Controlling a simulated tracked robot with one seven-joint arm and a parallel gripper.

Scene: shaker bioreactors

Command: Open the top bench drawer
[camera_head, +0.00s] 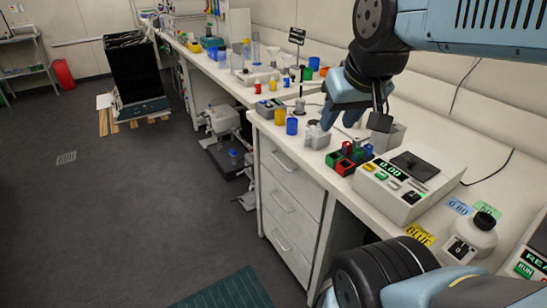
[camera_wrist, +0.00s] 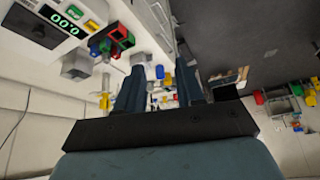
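The top bench drawer (camera_head: 289,168) is the uppermost of three white drawers in the cabinet under the bench, in the head view. Its front looks flush with the cabinet, so it appears closed. Its pale bar handle (camera_head: 285,161) is visible. My gripper (camera_head: 352,118) is above the bench top, up and to the right of the drawer, and apart from the handle. The wrist view shows its two dark fingers (camera_wrist: 160,70) spread apart with nothing held between them.
A device with a green display (camera_head: 408,180), a red, green and blue block rack (camera_head: 347,160) and blue and yellow cups (camera_head: 291,126) stand on the bench near my gripper. The dark floor (camera_head: 180,210) before the drawers is clear, except for a green mat (camera_head: 230,292).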

